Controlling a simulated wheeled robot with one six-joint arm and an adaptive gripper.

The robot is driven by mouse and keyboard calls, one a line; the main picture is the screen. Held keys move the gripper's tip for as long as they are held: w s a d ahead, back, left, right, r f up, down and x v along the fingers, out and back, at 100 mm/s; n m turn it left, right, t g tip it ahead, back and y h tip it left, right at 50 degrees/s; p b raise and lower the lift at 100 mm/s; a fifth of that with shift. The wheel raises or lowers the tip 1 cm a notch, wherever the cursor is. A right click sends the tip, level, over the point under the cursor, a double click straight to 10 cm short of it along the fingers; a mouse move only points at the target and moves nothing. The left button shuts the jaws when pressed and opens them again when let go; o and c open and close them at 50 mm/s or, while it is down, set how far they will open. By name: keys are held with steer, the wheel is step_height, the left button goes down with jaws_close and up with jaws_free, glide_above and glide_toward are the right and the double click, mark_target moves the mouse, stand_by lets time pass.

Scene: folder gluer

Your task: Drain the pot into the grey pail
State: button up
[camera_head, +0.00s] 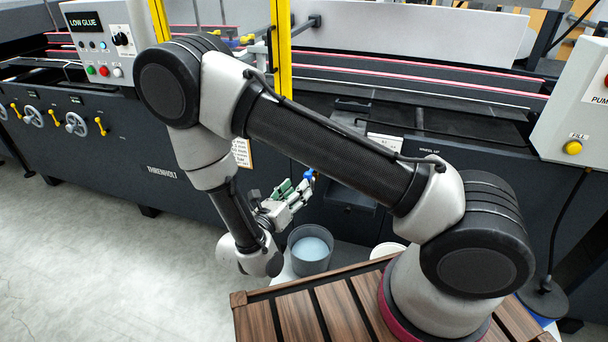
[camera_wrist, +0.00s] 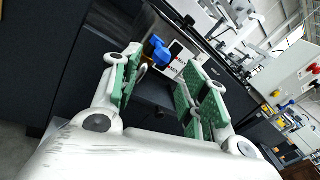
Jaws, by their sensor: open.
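The grey pail (camera_head: 292,240) stands on the floor beside the machine, with pale bluish liquid or a pale bottom inside. A small blue handle (camera_head: 309,174) sits on the machine front above the pail, just past my fingertips. In the wrist view the blue handle (camera_wrist: 158,52) shows between my fingers, beyond their tips, with a bit of yellow below it. My gripper (camera_head: 295,190) has green finger pads and is open and empty. It also shows in the wrist view (camera_wrist: 163,88).
The dark folder gluer (camera_head: 165,155) runs across the back. Its control box (camera_head: 100,42) reads LOW GLUE. A yellow post (camera_head: 282,45) rises behind my arm. A white round container (camera_head: 386,250) is right of the pail. Open grey floor (camera_head: 120,270) lies at left.

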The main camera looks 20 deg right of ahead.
steer(key=x, duration=0.7)
steer(key=shift+d+f, duration=0.1)
steer(key=shift+d, duration=0.1)
jaws_close()
